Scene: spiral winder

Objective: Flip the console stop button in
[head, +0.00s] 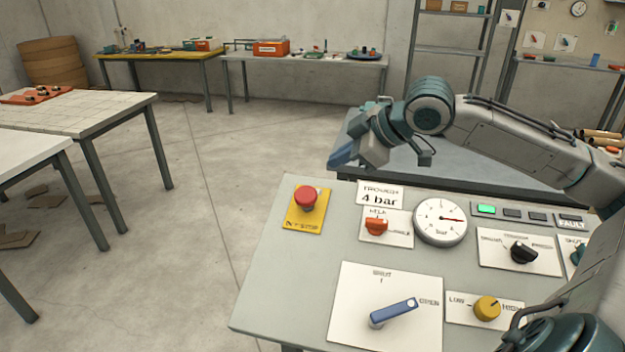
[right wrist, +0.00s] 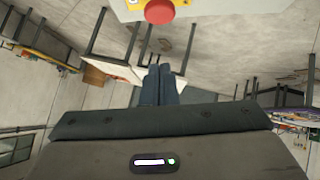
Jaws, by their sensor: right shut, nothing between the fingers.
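The stop button (head: 307,197) is a red mushroom head on a yellow plate (head: 305,222) at the left of the grey console (head: 270,285). It also shows upside down at the top of the right wrist view (right wrist: 159,11). My right gripper (head: 342,156) is shut and empty, with its blue fingers above and behind the button in the head view, apart from it. Its closed fingertips also show in the right wrist view (right wrist: 160,68). My left gripper is not in view.
The console also carries an orange switch (head: 376,226), a gauge (head: 440,221), a blue lever (head: 394,312), a black knob (head: 523,251) and a yellow knob (head: 487,308). A grey table (head: 460,170) stands behind it. Open floor (head: 190,220) lies to the left.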

